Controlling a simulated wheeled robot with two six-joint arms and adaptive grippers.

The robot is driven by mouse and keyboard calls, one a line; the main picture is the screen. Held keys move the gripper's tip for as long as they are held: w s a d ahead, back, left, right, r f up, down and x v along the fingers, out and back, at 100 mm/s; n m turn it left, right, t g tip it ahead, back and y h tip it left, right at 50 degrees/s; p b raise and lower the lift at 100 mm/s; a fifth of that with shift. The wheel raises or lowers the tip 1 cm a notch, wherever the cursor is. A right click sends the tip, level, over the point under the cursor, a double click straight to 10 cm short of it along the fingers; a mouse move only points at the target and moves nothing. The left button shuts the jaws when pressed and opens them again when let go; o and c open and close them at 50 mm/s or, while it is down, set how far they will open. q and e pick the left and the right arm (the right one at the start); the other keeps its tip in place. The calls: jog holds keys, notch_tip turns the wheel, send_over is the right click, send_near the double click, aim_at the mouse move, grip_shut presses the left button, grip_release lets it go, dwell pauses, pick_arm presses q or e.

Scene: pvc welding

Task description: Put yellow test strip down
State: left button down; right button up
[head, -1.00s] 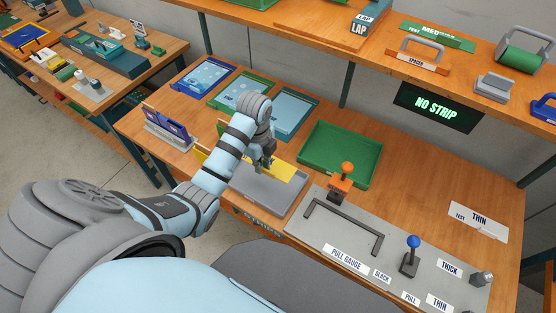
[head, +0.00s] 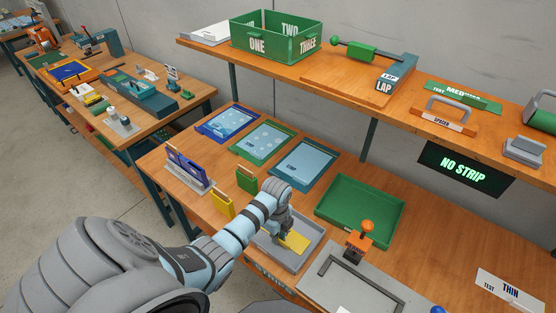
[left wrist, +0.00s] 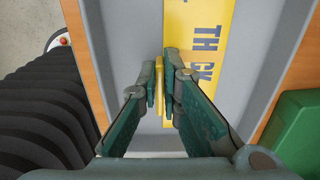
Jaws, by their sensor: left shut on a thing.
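The yellow test strip (head: 294,242) shows at the grey tray (head: 318,238) in the head view. In the left wrist view the strip (left wrist: 206,45) lies flat, with letters reading "THICK" partly hidden by my finger, over the tray floor (left wrist: 120,30). My left gripper (head: 280,233) points down over the tray, shut on the strip's thin upright yellow tab (left wrist: 159,92). Whether the strip's underside touches the tray floor I cannot tell. My right gripper is not in view.
An empty green tray (head: 362,208) stands to the right of the grey tray. A yellow plate (head: 222,204) and a green plate (head: 247,179) stand upright to its left. The orange-knobbed fixture (head: 362,238) is close on the right. A dark sign (head: 465,169) reads "NO STRIP".

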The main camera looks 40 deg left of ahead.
pick_arm(q)
jog(key=c, duration=1.8)
grip_release()
notch_tip(320, 180, up, 12)
jog(key=shift+r+p, duration=0.15)
jog(key=shift+p, duration=0.45)
